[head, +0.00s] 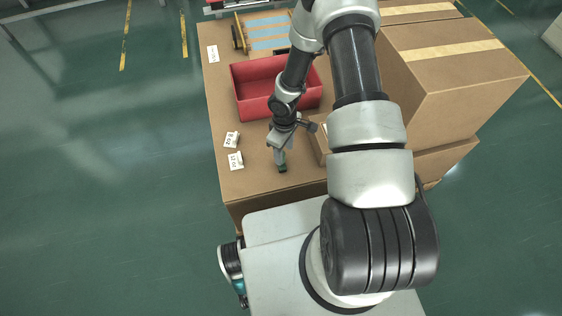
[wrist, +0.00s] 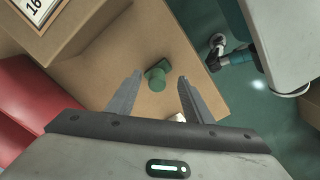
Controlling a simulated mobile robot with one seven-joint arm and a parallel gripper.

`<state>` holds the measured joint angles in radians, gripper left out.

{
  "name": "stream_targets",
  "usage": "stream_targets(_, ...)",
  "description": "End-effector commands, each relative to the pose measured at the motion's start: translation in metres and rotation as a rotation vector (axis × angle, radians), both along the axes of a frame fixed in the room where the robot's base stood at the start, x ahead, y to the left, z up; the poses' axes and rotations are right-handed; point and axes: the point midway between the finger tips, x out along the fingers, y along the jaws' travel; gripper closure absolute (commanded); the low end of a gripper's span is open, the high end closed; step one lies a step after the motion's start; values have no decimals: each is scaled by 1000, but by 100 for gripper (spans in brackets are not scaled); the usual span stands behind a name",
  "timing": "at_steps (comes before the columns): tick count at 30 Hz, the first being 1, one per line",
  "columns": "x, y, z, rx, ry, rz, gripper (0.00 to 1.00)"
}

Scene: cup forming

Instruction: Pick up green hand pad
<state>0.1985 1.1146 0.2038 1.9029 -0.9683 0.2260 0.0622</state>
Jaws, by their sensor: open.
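The green hand pad (wrist: 157,75) is a small dark green piece with a round base and a block-like top. In the wrist view it lies on the brown table (wrist: 210,100), just beyond and between my fingertips. In the head view the green hand pad (head: 282,168) shows near the table's front edge, partly covered by my gripper (head: 279,156). In the wrist view my gripper (wrist: 154,80) is open, with its two grey fingers apart and nothing between them. I cannot tell the exact height of the fingertips above the pad.
A red bin (head: 243,112) stands behind my gripper. Large cardboard boxes (head: 450,75) are stacked to the right, with a smaller box (head: 320,150) close beside the gripper. Small white labelled pieces (head: 236,160) lie to the left. The table's front left is mostly clear.

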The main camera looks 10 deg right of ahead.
Motion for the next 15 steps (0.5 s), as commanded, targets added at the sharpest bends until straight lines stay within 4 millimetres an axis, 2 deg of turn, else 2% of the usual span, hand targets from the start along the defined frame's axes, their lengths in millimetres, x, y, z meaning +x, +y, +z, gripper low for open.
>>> stream_targets(5, 2, 1, -12, 1, -1, 0, 53)
stream_targets(12, 10, 7, -47, 0, 1, 1, 53)
stream_targets(15, 10, 6, -55, 0, 0, 0, 53)
